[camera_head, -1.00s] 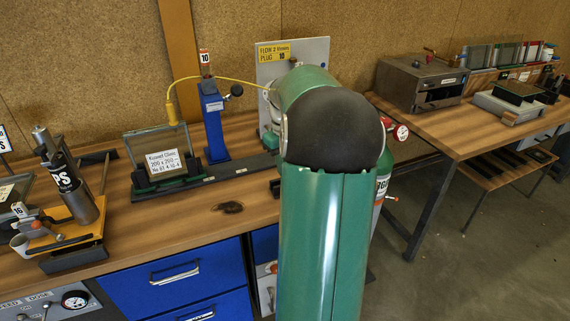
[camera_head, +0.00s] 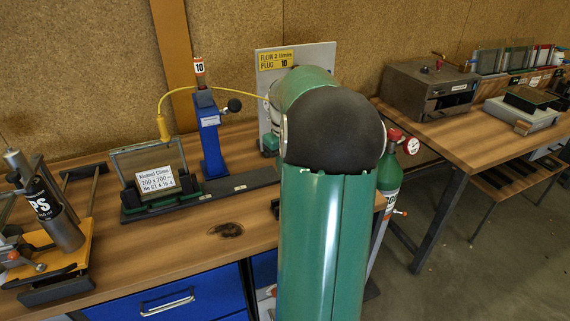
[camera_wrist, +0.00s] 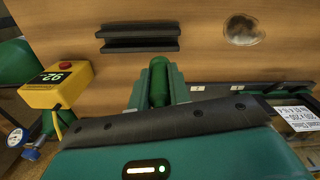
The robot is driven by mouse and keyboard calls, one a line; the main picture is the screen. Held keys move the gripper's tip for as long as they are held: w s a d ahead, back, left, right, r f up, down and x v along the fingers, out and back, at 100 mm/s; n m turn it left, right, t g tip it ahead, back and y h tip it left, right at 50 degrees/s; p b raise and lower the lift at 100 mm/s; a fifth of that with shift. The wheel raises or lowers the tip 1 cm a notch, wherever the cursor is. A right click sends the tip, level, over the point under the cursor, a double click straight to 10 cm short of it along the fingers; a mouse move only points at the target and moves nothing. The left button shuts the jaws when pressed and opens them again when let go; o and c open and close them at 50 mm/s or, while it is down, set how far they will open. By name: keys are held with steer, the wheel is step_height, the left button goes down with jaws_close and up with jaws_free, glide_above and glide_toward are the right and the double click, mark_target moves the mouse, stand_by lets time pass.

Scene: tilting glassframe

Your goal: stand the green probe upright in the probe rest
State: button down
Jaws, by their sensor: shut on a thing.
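In the wrist view a rounded dark green rod, the green probe (camera_wrist: 159,84), sits between the green fingers of my gripper (camera_wrist: 158,76). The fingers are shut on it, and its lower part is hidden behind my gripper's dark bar. The probe's end points toward a dark, two-bar slotted block (camera_wrist: 140,37) on the wooden bench, and a strip of bare wood shows between them in the picture. I cannot tell whether this block is the probe rest. In the head view my green arm hides my gripper and the probe.
A glass panel (camera_head: 147,163) with a white label stands in a dark rail beside a blue clamp post (camera_head: 211,137). The wrist view shows a yellow box (camera_wrist: 57,85) with a red button at left. A gas cylinder (camera_head: 390,172) stands right of my arm. Bare bench surrounds a dark stain (camera_head: 228,230).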

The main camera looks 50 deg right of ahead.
steer(key=shift+a+r, duration=0.2)
steer(key=shift+s, duration=0.25)
steer(key=shift+w, duration=0.25)
steer(key=shift+s, duration=0.25)
steer(key=shift+w+f, duration=0.1)
steer(key=shift+f, duration=2.8)
steer(key=shift+f, duration=2.05)
steer(key=c, duration=1.2)
jaws_free()
steer(key=shift+c, duration=0.2)
